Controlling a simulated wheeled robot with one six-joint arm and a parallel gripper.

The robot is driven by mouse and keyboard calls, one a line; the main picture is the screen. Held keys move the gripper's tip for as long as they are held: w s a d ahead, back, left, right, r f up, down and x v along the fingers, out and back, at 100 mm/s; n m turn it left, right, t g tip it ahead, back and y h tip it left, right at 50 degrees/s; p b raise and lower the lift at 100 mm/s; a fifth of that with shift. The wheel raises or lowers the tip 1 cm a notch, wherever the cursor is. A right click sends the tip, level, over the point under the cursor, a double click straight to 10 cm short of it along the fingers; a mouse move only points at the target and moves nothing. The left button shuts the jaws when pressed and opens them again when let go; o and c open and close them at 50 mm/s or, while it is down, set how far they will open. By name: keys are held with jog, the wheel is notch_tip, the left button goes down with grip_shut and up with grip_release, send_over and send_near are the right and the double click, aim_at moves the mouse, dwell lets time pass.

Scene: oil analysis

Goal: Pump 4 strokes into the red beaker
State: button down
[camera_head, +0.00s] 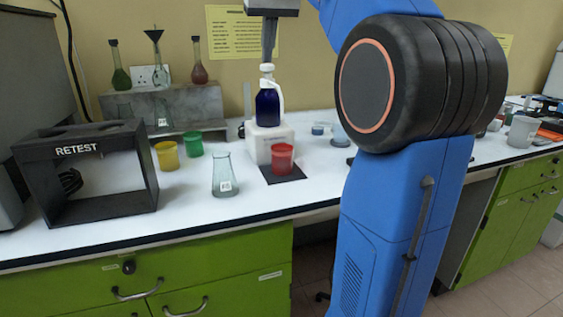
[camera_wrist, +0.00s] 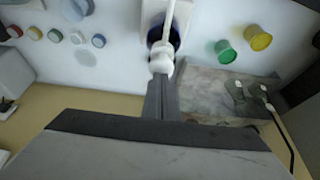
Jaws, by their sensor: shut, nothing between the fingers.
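A dark blue pump bottle (camera_head: 268,104) with a white pump head (camera_head: 266,69) stands upright on a white block (camera_head: 266,140). The red beaker (camera_head: 282,158) stands on a black mat (camera_head: 284,177) in front of the block, below the pump's spout. My gripper (camera_head: 269,58) is shut and empty, pointing down directly above the pump head; its fingertips look at or very near the pump top. In the wrist view, my gripper (camera_wrist: 160,90) meets the white pump head (camera_wrist: 161,64), and the blue bottle shows partly behind it. The red beaker is not seen there.
A yellow beaker (camera_head: 167,155), a green beaker (camera_head: 193,144) and a glass flask (camera_head: 224,176) stand to the left. A black RETEST box (camera_head: 88,212) is further left. A grey shelf (camera_head: 206,109) with flasks stands behind. Small dishes lie right of the pump.

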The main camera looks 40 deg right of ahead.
jog(key=shift+r, duration=1.5)
jog(key=shift+f, duration=0.2)
jog(key=shift+f, duration=1.35)
jog(key=shift+r, duration=1.55)
jog(key=shift+r, duration=0.1)
